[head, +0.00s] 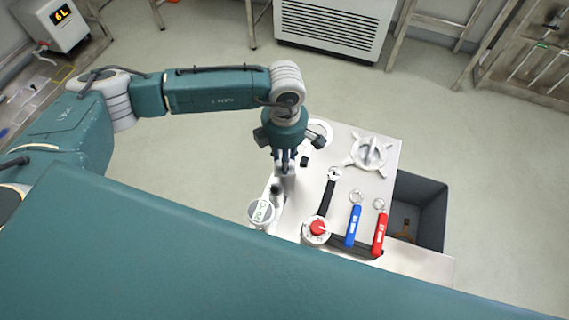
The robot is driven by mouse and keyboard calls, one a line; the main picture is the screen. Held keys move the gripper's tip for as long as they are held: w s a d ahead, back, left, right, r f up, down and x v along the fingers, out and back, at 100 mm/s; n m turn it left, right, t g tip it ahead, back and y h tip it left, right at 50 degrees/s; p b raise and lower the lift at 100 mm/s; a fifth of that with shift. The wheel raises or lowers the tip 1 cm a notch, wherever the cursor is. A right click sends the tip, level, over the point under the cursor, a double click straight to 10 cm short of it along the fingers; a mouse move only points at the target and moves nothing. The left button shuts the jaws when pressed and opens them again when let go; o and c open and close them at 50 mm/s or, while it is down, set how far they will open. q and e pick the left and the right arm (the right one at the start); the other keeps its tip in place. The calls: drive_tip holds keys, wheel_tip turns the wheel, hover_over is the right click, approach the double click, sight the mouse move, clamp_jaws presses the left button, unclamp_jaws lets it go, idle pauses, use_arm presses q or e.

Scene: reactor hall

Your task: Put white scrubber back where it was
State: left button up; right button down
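My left gripper (285,163) points down over the left part of a white table (345,180). A pale grey-white upright piece (288,184) shows directly under its fingertips and may be the white scrubber. I cannot tell whether the fingers are closed on it or just above it. A white round item with dark green markings (262,213) and a small dark cap (275,189) are near it at the table's left edge. My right gripper is not in view.
A white ring-like item (320,130) is behind the gripper. A dark bin (432,205) stands to the right.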

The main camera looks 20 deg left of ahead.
use_arm(q)
wheel_tip(320, 180, down, 4)
drive_tip(key=shift+s+r+p, duration=0.1)
drive_tip(key=shift+r+p, duration=0.15)
drive_tip(key=shift+p, duration=0.1)
drive_tip(key=shift+f, duration=0.5)
drive_tip(key=o, duration=1)
